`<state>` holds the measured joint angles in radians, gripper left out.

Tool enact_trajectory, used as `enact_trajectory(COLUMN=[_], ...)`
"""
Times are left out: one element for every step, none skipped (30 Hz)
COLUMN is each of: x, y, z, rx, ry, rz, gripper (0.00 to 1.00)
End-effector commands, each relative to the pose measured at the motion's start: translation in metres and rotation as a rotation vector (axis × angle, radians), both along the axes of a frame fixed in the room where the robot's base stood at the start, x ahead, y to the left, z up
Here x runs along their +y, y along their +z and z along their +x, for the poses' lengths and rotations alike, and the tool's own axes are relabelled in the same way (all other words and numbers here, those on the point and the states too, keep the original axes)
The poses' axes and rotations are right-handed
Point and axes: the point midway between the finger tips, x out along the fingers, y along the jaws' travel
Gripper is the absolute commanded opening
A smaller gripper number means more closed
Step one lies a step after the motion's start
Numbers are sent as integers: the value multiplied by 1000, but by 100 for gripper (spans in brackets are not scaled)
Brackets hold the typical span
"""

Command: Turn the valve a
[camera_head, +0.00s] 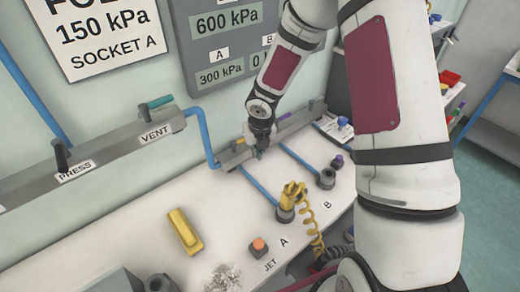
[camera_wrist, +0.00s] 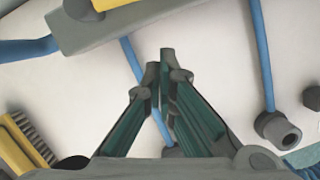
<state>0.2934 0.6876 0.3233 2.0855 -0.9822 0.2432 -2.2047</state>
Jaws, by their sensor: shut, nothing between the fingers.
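My gripper (camera_head: 260,152) is over the right-hand grey manifold (camera_head: 235,160) at the back of the bench. In the wrist view my gripper (camera_wrist: 165,62) is shut and empty, its fingertips close to the lower edge of the manifold (camera_wrist: 180,20). I cannot tell whether they touch it. No handle that I can name as valve a shows clearly; my gripper and wrist cover part of the manifold there. A blue pipe (camera_head: 258,185) runs from the manifold to the socket marked A, where a yellow connector (camera_head: 289,194) sits. The wall panel (camera_head: 222,72) reads A 300 kPa.
The left manifold (camera_head: 110,150) carries PRESS and VENT handles. A second pipe runs to socket B (camera_head: 326,179). A yellow brush (camera_head: 184,231), an orange button (camera_head: 259,246) by JET and a coiled yellow hose (camera_head: 312,225) are on the bench. Bare bench lies left of the brush.

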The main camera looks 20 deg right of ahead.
Motion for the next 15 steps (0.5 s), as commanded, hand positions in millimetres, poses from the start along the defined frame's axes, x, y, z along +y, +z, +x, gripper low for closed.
enact_trajectory(x=[-1, -2, -2, -2, -2, -3, -3, -3, -3, -3, -4, -4, -4, -4, -5], y=[6, 9, 12, 15, 17, 21, 24, 27, 32, 36, 40, 45, 50, 54, 61], z=[-1, -1, -3, -3, -4, -5, -6, -6, -8, -8, -10, -11, -12, -14, -15], rx=[-3, -3, -2, -2, -2, -2, -3, -2, -3, -3, -3, -3, -3, -2, -3], ry=[-2, -3, -5, -4, -4, -4, -3, -3, -5, -4, -5, -4, -4, -4, -5], rz=[0, 1, 0, 1, 2, 0, 0, 0, 0, 1, 0, 0, 0, 0, 0], gripper=[0, 0, 0, 0, 0, 0, 0, 0, 0, 0, 0, 0, 0, 0, 0])
